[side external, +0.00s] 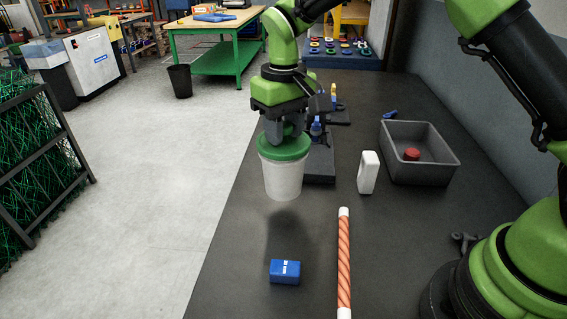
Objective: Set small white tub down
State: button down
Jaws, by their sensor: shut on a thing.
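The small white tub (282,181) has a green lid (283,147) and hangs upright from my gripper (285,134). My gripper points down and is shut on the tub at its lid; the fingertips are partly hidden. The tub appears held above the dark table (232,260), with a soft shadow on the table below it.
A blue box (285,272) and an orange-striped rod (344,262) lie in front of the tub. A white block (368,172) stands to the right, beside a grey bin (436,172) holding a red round thing (411,154). A dark stand (319,165) is just behind the tub.

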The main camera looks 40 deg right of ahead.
jog(key=shift+f, duration=2.55)
jog(key=c, duration=0.8)
grip_release()
notch_tip(320, 180, up, 12)
jog(key=shift+r, duration=0.2)
jog(key=s+d+r+m+t, duration=0.1)
jog(key=s+d+r+t, duration=0.1)
jog(key=s+r, duration=0.45)
jog(key=s+m+t, duration=0.1)
jog(key=s, duration=0.4)
jog(key=s+d+m+t+y, duration=0.1)
jog(key=s+t, duration=0.1)
jog(key=s, duration=0.4)
jog(key=s+d+m+t+y, duration=0.1)
jog(key=s+t, duration=0.1)
jog(key=s, duration=0.4)
jog(key=shift+s+d+r, duration=0.25)
